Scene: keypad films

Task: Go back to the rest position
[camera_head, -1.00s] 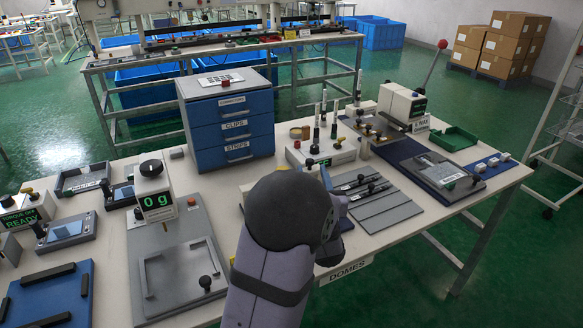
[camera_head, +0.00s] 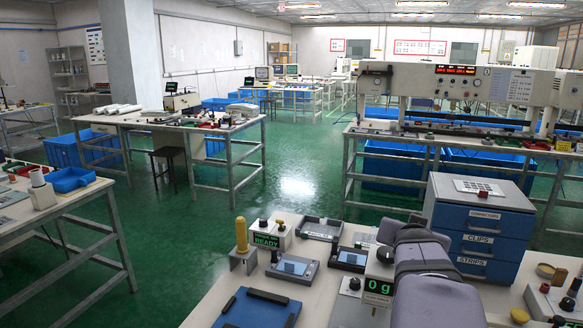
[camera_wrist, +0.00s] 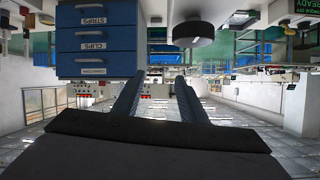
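In the wrist view my gripper (camera_wrist: 158,84) shows its two dark fingers standing apart with nothing between them. That view is upside down, and the gripper points out over the bench into the room. In the head view my arm rises at the lower right, in front of the scale with the "0 g" display (camera_head: 378,287). The gripper's fingers cannot be made out there. The blue drawer unit (camera_head: 477,241), labelled CONNECTORS, CLIPS and STRIPS, stands just right of my arm. It also shows in the wrist view (camera_wrist: 96,42).
The bench holds a blue plate (camera_head: 257,309), a READY torque box (camera_head: 268,238), a yellow-handled tool (camera_head: 241,235) and small grey fixtures with screens (camera_head: 292,266). Another bench (camera_head: 60,205) is at the left. Green floor (camera_head: 300,195) lies open beyond.

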